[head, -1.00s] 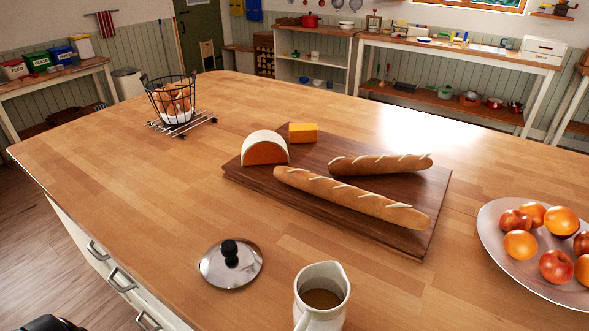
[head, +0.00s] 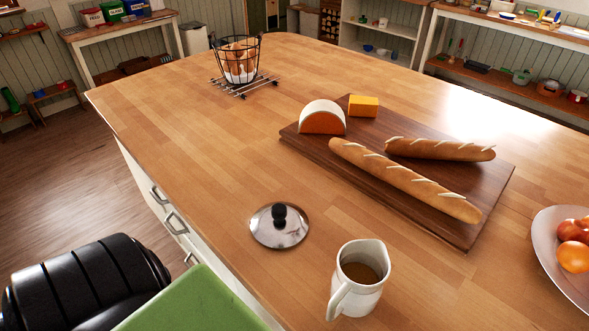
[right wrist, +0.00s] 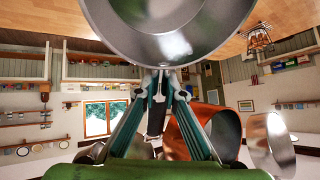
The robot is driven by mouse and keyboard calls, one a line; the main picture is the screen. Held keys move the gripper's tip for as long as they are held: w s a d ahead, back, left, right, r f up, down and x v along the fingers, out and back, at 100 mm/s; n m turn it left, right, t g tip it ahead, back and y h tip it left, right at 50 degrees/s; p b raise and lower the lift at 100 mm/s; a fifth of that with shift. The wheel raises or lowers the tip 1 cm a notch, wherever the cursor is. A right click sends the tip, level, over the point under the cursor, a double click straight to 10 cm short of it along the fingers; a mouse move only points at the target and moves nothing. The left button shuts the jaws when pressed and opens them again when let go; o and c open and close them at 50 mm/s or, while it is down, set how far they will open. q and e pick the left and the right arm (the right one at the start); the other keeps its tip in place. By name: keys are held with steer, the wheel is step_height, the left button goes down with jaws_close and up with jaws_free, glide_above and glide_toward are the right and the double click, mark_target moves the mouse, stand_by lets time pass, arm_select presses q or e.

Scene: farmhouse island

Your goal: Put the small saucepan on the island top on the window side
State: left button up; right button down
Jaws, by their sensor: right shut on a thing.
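The small saucepan (right wrist: 165,40) is bare metal and fills the top of the right wrist view, its round bowl cut off by the frame. My right gripper (right wrist: 160,76) is shut at the saucepan's near side, apparently on its handle, which the fingers mostly hide. The saucepan is not in the head view. The island top (head: 190,170) is a long wooden surface in the head view. The window (right wrist: 104,117) shows upside down in the right wrist view. My left gripper is not in view.
On the island are a metal lid (head: 265,232), a white jug (head: 358,290), a board (head: 450,229) with bread and cheese, a fruit dish (head: 550,250) and a wire basket (head: 250,45). The left part is clear. An orange pot (right wrist: 180,142) shows behind the gripper.

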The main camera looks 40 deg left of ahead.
steer(key=s+a+f+n+g+p, duration=0.1)
steer(key=s+a+f+g, duration=0.15)
steer(key=f, duration=0.85)
steer(key=s+a+f+n+g, duration=0.2)
steer(key=s+f+g, duration=0.15)
steer(key=f, duration=0.65)
steer(key=s+f+n+g+h+p, duration=0.1)
steer(key=s+f+g+h, duration=0.1)
steer(key=s+f, duration=1.5)
steer(key=shift+w+d+f+p, duration=0.45)
steer(key=shift+w+d+f, duration=0.4)
steer(key=shift+w+f, duration=1.3)
steer(key=shift+w+d+f+p, duration=0.5)
steer(key=shift+w+d+f, duration=0.35)
steer(key=shift+w+f, duration=1.25)
steer(key=shift+w+d+f+p, duration=0.45)
steer(key=shift+w+d+f, duration=0.4)
steer(key=shift+w+f, duration=1.3)
steer(key=shift+w+r, duration=0.1)
